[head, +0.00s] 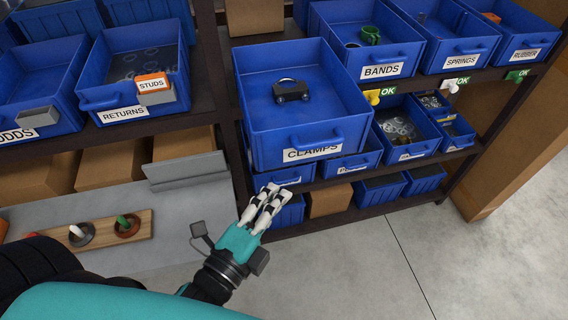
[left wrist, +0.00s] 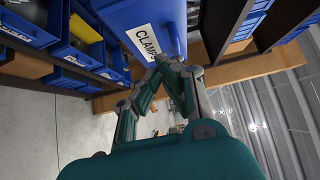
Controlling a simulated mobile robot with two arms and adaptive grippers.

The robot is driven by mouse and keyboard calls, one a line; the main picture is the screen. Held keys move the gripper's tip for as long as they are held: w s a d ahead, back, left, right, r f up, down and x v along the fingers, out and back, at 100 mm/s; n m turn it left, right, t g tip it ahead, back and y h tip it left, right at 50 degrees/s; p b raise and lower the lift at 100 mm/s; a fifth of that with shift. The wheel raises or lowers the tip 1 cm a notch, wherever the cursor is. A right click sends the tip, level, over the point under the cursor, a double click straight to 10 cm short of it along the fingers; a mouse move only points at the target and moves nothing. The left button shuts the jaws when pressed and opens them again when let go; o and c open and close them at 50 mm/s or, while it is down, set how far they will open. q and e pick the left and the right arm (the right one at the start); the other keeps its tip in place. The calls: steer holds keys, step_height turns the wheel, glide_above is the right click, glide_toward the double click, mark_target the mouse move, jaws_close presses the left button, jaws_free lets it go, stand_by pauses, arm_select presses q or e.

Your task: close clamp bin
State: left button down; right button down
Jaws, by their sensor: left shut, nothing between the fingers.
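The blue clamp bin (head: 262,131), labelled CLAMPS, is pulled out from the shelf, its front jutting past the neighbouring bins. A dark clamp (head: 290,90) lies inside it. My left gripper (head: 268,193) is shut and empty, just below and in front of the bin's front face and label. In the left wrist view the bin's front (left wrist: 150,25) is right beyond the closed fingers (left wrist: 168,62); I cannot tell whether they touch it. My right gripper is not in view.
Bins labelled BANDS (head: 370,50), SPRINGS (head: 460,45) and RETURNS (head: 125,70) sit on shelves alongside. Smaller bins (head: 405,125) stand on the shelf below. A wooden board with rings (head: 90,232) lies at left. The floor (head: 400,260) at right is clear.

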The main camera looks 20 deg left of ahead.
mark_target(260, 96)
arm_select(q)
steer(key=shift+w+a+p, duration=0.2)
steer(key=shift+w+p, duration=0.45)
steer(key=shift+w, duration=0.75)
steer(key=shift+w+a+p, duration=0.2)
steer(key=shift+w+p, duration=0.5)
steer(key=shift+w, duration=0.7)
steer(key=shift+w+a+p, duration=0.2)
steer(key=shift+w+p, duration=0.45)
steer(key=shift+w, duration=0.75)
